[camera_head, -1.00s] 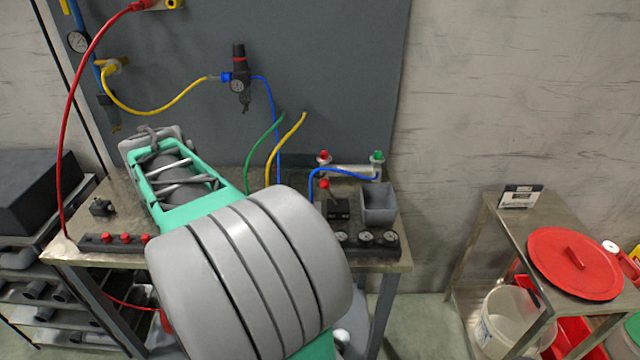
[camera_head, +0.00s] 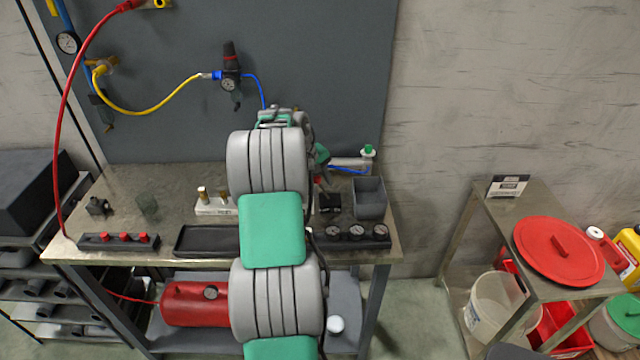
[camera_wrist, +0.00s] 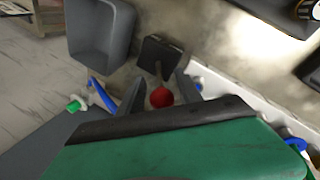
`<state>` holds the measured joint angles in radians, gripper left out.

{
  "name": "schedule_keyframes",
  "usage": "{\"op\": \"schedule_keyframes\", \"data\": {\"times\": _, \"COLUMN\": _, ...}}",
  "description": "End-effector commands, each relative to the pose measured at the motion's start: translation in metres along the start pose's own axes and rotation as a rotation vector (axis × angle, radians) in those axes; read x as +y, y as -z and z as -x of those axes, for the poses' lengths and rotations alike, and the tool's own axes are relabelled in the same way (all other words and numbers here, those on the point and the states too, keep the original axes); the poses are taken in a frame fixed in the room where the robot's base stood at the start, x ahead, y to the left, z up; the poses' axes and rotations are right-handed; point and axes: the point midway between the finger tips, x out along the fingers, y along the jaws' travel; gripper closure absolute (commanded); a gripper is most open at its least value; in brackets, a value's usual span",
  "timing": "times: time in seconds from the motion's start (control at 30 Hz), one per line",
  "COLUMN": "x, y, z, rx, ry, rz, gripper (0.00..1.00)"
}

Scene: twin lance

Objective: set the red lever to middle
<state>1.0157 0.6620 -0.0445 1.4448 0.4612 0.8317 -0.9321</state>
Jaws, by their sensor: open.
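The red lever shows in the wrist view as a round red knob (camera_wrist: 161,97) on a short dark stem. The stem rises from a small black box (camera_wrist: 163,56). My gripper (camera_wrist: 159,86) is open, with one dark finger on each side of the knob in the wrist view. I cannot tell whether either finger touches it. In the head view the black box (camera_head: 330,203) stands on the bench, just right of my arm. My arm mostly hides the gripper and the knob there.
A grey open bin (camera_head: 369,197) stands right of the black box. The workbench (camera_head: 130,190) also bears a strip with several gauges (camera_head: 357,233), a strip with red buttons (camera_head: 119,240) and a white block with brass pieces (camera_head: 213,206). A blue hose and green-capped fitting (camera_head: 367,151) are behind.

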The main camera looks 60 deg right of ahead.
Motion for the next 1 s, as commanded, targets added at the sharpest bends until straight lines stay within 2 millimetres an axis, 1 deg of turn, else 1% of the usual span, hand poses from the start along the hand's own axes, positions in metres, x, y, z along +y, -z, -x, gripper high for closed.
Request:
{"op": "schedule_keyframes", "data": {"times": 0.2, "x": -0.0001, "y": 0.0002, "z": -0.0004, "rx": 0.001, "ry": 0.000, "rz": 0.000, "gripper": 0.59}}
{"op": "schedule_keyframes", "data": {"times": 0.7, "x": -0.0002, "y": 0.0004, "z": 0.0001, "rx": 0.001, "ry": 0.000, "rz": 0.000, "gripper": 1.00}}
{"op": "schedule_keyframes", "data": {"times": 1.0, "x": -0.0001, "y": 0.0005, "z": 0.0004, "rx": 0.002, "ry": -0.001, "rz": 0.000, "gripper": 1.00}}
